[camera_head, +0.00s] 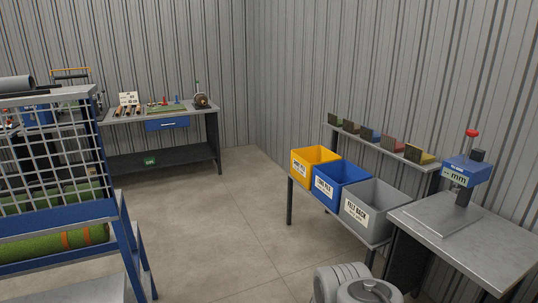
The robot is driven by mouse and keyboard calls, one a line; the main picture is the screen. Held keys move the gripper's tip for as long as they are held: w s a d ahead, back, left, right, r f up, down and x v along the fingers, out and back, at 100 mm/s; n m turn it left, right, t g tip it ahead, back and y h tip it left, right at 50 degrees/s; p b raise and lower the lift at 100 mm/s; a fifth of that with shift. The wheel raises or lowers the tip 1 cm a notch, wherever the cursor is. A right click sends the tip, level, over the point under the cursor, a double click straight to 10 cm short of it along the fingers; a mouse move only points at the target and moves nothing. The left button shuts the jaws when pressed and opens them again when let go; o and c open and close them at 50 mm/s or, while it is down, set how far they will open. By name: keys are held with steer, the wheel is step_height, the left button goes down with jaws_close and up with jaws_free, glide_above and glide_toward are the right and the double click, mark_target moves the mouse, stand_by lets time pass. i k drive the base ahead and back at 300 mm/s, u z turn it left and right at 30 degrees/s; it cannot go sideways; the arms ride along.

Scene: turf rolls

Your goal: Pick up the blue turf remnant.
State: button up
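A small blue piece (370,135) sits in the middle of a row of coloured pieces on the narrow shelf (414,158) along the right wall, behind the bins. It looks like the blue turf remnant, but it is too small to make out its texture. Dark upright backs show with the pieces. Grey rounded links of my arm show at the bottom edge. My gripper is out of view, so its state is hidden.
Yellow (315,155), blue (341,182) and grey (374,210) bins stand in front of the shelf. A bench with a gauge (465,170) is at right. A blue rack (130,245) with turf rolls blocks the left. A workbench (165,118) stands behind. The middle floor is clear.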

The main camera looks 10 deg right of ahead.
mark_target(367, 133)
steer(key=u, duration=0.05)
steer(key=i, duration=2.5)
steer(key=z, duration=0.7)
steer(key=i, duration=2.3)
steer(key=z, duration=0.75)
steer(key=i, duration=0.3)
steer(key=u, duration=0.1)
